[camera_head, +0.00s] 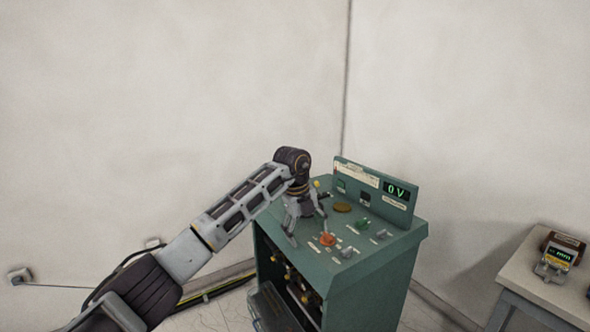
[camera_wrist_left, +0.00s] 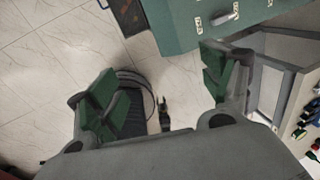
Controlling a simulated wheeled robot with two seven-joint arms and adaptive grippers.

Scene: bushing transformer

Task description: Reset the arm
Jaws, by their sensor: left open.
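My left arm reaches in from the left in the head view. Its gripper (camera_head: 308,230) points down in front of the panel of a green control console (camera_head: 375,285). In the left wrist view the two green-padded fingers (camera_wrist_left: 160,88) stand wide apart, with nothing between them but a view of the floor. The console (camera_wrist_left: 170,25) lies beyond the fingertips at the top of that view. My right gripper is in neither view.
The console carries an orange-red knob (camera_head: 327,239), a green knob (camera_head: 362,224) and a display (camera_head: 396,189) reading 0 V. A side table (camera_head: 522,275) with instruments stands at the right. Cables (camera_head: 215,290) run along the floor by the wall.

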